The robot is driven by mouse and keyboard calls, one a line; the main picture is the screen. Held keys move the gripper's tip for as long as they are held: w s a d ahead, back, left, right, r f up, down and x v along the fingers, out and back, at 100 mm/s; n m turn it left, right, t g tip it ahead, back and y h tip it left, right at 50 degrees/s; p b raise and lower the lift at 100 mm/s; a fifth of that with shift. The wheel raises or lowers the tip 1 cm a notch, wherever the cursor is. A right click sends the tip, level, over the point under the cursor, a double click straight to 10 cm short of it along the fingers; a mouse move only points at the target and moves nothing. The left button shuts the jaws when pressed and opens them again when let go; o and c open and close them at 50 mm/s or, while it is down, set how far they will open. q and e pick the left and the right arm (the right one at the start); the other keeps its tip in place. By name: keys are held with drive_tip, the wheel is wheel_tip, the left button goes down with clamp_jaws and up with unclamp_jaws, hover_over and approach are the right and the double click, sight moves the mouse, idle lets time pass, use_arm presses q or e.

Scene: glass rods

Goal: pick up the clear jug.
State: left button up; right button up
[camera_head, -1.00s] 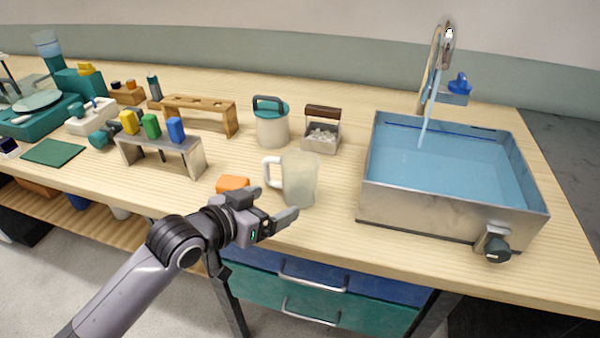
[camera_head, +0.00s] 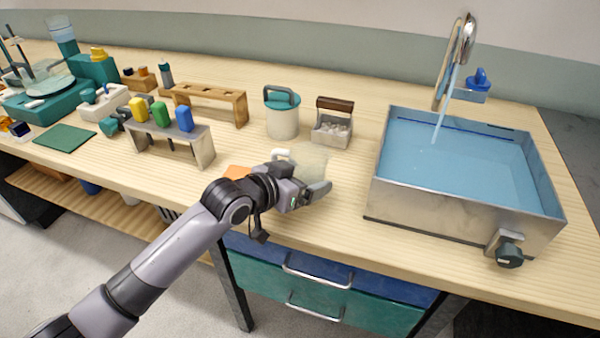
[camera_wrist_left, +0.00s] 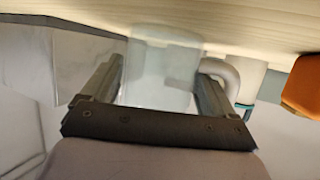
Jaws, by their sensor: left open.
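The clear jug (camera_head: 310,160) stands upright on the wooden bench, a see-through body with a white handle (camera_head: 280,154) on its left side. My left gripper (camera_head: 312,186) is at the near side of the jug and hides its lower part in the head view. In the left wrist view the jug (camera_wrist_left: 163,72) lies between the two open fingers of my gripper (camera_wrist_left: 160,90), with its handle (camera_wrist_left: 218,70) by the right finger. I cannot tell whether the fingers touch it. My right gripper is not in view.
A steel sink (camera_head: 425,208) with running water stands to the right. A teal-lidded canister (camera_head: 283,118) and a small wooden-handled caddy (camera_head: 331,128) stand behind the jug. An orange block (camera_head: 237,172) lies to its left. The bench's front edge is close.

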use_arm(q)
drive_tip(key=shift+w+d+f, duration=0.15)
drive_tip(key=shift+w+d, duration=0.1)
drive_tip(key=shift+w, duration=0.05)
drive_tip(key=c, duration=0.9)
drive_tip(key=shift+o, duration=0.2)
wheel_tip(320, 180, up, 20)
drive_tip(key=shift+p, duration=0.4)
